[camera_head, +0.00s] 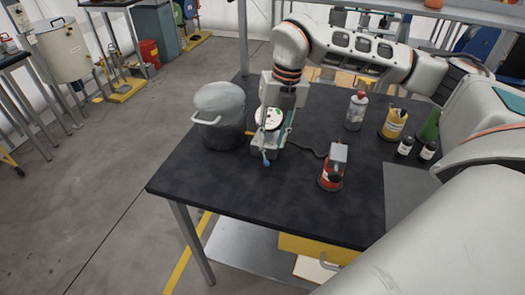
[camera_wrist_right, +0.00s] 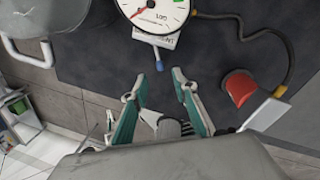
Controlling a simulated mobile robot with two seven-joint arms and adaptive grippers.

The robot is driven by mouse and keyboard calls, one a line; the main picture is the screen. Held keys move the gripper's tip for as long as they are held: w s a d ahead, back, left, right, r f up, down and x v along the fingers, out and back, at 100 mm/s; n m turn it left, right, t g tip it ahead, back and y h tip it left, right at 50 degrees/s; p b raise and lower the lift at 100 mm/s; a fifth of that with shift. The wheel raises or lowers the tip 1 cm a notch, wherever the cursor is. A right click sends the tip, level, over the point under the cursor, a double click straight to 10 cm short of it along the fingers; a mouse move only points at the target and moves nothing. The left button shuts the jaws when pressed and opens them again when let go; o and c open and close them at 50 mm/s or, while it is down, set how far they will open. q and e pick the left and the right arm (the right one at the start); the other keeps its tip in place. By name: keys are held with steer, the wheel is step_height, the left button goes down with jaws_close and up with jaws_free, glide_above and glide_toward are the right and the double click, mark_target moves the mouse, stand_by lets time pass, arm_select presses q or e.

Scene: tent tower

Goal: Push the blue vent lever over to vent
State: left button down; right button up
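The blue vent lever (camera_wrist_right: 159,67) sticks out below the white gauge block (camera_wrist_right: 152,40), under a round dial (camera_wrist_right: 155,8) with a red needle. In the head view the lever's blue tip (camera_head: 266,162) shows just below my right gripper (camera_head: 272,146). In the wrist view my right gripper (camera_wrist_right: 158,76) has its two teal fingers apart, with nothing between them. The lever tip lies just beyond and between the fingertips; I cannot tell whether they touch. The gripper hides part of the gauge block in the head view. My left gripper is not in view.
A grey lidded pot (camera_head: 220,115) stands left of the gauge on the dark table (camera_head: 225,178). A red device (camera_head: 332,175) stands to the right, with a cable (camera_head: 308,151) near it. Bottles and a yellow can (camera_head: 394,124) stand farther right. The table's front left is clear.

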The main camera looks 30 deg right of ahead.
mark_target(267, 162)
steer(key=shift+a+f, duration=0.2)
steer(key=shift+f, duration=0.9)
steer(key=shift+a+f, duration=0.15)
steer(key=shift+f, duration=1)
steer(key=shift+a+f, duration=0.2)
steer(key=shift+f, duration=0.9)
steer(key=shift+c, duration=0.4)
jaws_close()
